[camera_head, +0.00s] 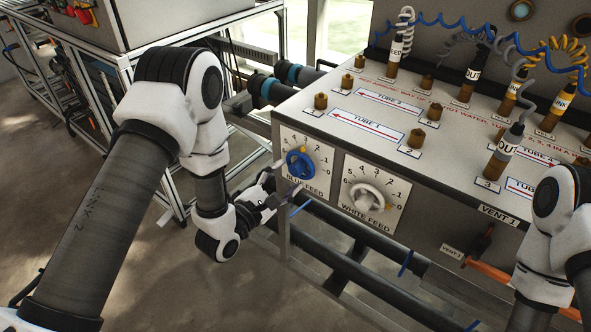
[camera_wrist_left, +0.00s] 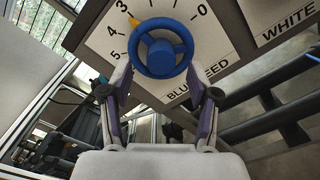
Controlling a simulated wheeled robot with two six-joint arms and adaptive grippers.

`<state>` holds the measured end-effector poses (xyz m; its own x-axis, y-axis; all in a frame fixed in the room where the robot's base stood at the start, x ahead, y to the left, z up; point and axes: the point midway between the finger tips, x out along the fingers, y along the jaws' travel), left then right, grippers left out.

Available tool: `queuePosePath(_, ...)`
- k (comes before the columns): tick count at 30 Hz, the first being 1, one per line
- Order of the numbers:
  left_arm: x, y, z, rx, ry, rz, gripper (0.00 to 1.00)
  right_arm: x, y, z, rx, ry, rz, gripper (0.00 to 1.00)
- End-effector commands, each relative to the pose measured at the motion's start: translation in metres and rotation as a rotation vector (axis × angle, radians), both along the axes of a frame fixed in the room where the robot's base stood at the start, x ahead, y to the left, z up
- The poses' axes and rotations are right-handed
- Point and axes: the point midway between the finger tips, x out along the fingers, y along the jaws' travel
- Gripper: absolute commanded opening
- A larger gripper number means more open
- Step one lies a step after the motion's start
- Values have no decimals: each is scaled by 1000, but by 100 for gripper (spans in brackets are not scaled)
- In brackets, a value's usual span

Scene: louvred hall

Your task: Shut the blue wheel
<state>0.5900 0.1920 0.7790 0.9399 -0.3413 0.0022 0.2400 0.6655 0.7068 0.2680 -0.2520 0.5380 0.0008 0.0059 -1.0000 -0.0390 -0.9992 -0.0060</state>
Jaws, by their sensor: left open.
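The blue wheel (camera_head: 299,164) is on the front face of the grey cabinet, on a white dial plate marked BLUE FEED. It also shows in the left wrist view (camera_wrist_left: 136,52), where a yellow pointer (camera_wrist_left: 135,22) stands near the 3 of a scale running from 5 to 0. My left gripper (camera_head: 288,198) is just below the wheel. In the left wrist view its open fingers (camera_wrist_left: 160,74) stand at either side of the wheel's lower part; I cannot tell whether they touch it. My right gripper is not in view.
A white wheel (camera_head: 367,197) on the WHITE FEED plate is close at the right. Brass fittings and coiled tubes stand on the cabinet top (camera_head: 330,137). Dark pipes (camera_head: 350,235) run below the dials. A metal-framed bench (camera_head: 124,66) is at the left.

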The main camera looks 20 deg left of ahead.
Motion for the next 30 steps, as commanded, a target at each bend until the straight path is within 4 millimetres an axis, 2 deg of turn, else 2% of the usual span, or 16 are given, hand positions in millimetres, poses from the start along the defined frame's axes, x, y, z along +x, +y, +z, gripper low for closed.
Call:
queuePosePath(4,20,-8,-1,1,-1,-2,60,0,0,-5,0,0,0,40)
queuePosePath(8,20,-8,-1,-1,1,-1,60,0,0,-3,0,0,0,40)
queuePosePath(17,36,-13,0,1,-1,-1,60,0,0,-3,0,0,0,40)
queuePosePath(23,37,-14,1,0,-2,-1,60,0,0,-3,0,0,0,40)
queuePosePath(24,37,-14,1,0,-2,-1,63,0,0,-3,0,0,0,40)
queuePosePath(29,38,-14,1,1,-4,-1,6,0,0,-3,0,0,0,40)
queuePosePath(30,38,-14,2,0,-5,-1,0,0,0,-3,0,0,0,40)
